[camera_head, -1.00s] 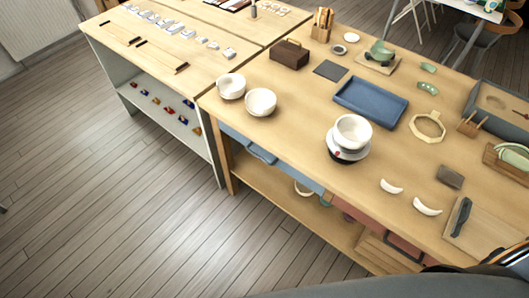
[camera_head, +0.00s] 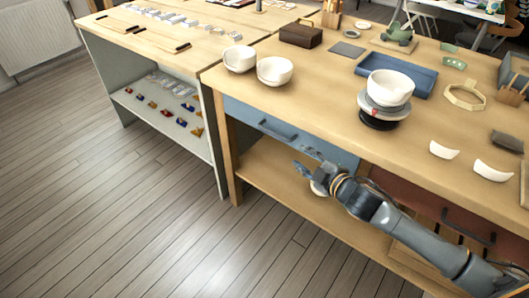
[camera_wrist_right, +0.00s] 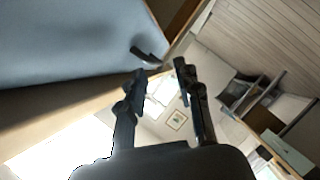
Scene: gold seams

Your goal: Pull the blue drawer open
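The blue drawer (camera_head: 245,113) is set under the top of the wooden workbench and its front looks flush, so shut. Its dark bar handle (camera_head: 278,129) sticks out from the front. My right gripper (camera_head: 303,160) is in front of the drawer, to the right of and a little below the handle, apart from it. In the right wrist view the blue drawer front (camera_wrist_right: 65,40) fills the upper left. The handle (camera_wrist_right: 147,55) is just beyond the open, empty fingers (camera_wrist_right: 160,75). My left gripper is out of view.
A red-brown drawer (camera_head: 415,205) with a dark handle is right of the blue one, partly behind my right arm. A lower shelf (camera_head: 265,180) runs beneath. White bowls (camera_head: 275,71) and a blue tray (camera_head: 420,78) stand on the bench top. The floor in front is clear.

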